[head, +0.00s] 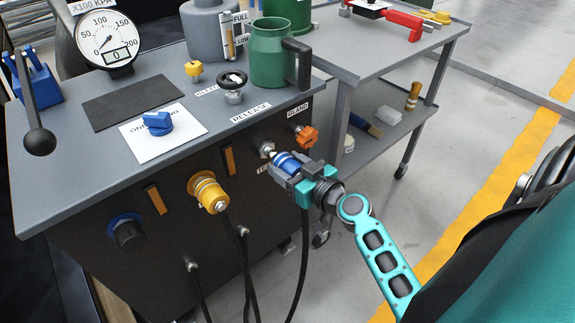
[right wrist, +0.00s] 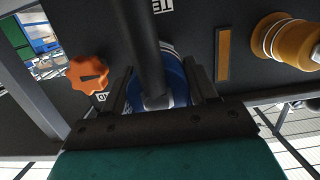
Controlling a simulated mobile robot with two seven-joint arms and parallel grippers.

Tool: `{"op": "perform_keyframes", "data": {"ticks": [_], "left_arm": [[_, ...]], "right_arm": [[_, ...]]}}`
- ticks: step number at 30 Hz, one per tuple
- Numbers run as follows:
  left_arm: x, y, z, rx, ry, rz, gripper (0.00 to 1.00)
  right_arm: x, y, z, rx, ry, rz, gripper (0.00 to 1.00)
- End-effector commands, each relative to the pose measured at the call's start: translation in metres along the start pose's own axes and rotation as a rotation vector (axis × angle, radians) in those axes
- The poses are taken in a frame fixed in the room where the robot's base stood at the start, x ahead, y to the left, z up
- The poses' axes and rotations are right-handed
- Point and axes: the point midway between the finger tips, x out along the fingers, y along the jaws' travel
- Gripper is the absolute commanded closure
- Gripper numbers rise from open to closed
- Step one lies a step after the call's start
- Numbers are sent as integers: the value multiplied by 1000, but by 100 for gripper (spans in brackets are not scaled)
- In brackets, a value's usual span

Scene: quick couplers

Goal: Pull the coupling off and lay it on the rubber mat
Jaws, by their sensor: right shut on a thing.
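The blue coupling (head: 287,162) with pale bands is at the front panel, at the metal fitting (head: 267,150) by the partly hidden "TE" label. My right gripper (head: 294,172) is shut around it. In the right wrist view the blue coupling (right wrist: 174,83) sits between the two dark fingers of the gripper (right wrist: 160,80), with a black hose crossing in front. I cannot tell whether the coupling still touches the fitting. The dark rubber mat (head: 135,97) lies flat and bare on the bench top. My left gripper is not in view.
A blue knob (head: 158,124) on a white plate, a black ball lever (head: 38,140), a gauge (head: 105,42) and a green jug (head: 272,55) stand around the mat. An orange knob (head: 306,137) and a yellow coupling (head: 209,192) flank the held coupling. Hoses hang below.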

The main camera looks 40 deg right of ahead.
Motion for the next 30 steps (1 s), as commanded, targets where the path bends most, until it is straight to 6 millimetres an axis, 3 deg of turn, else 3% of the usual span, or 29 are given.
{"op": "perform_keyframes", "data": {"ticks": [5,18,30], "left_arm": [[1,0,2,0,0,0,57],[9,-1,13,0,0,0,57],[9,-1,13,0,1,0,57]], "right_arm": [[-3,0,0,-2,2,1,79],[-36,0,6,-1,1,-1,79],[-39,0,5,0,1,0,79]]}}
